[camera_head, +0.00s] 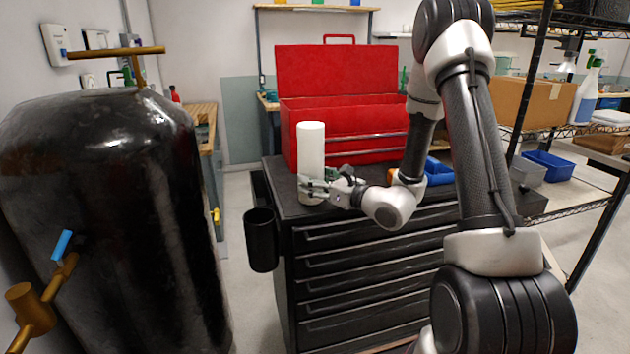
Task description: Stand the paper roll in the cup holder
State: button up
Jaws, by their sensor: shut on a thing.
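The paper roll (311,150) is a tall white cylinder standing upright at the left front corner of the black tool cabinet's top. My gripper (314,188) is shut on the roll near its lower end, reaching in from the right. The fingers hide part of the roll's lower portion, and I cannot tell if its bottom touches the cabinet top. The cup holder (262,240) is a black open cylinder fixed to the cabinet's left side, lower than the top and to the left of the roll. Its inside is dark.
A red toolbox (345,123) with its lid raised stands behind the roll on the cabinet (375,265). A large black tank (110,220) with brass fittings stands at the left. A gap of free floor lies between tank and cabinet. Wire shelves are at the right.

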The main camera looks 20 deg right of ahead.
jog(key=shift+f, duration=0.15)
jog(key=o, duration=1.2)
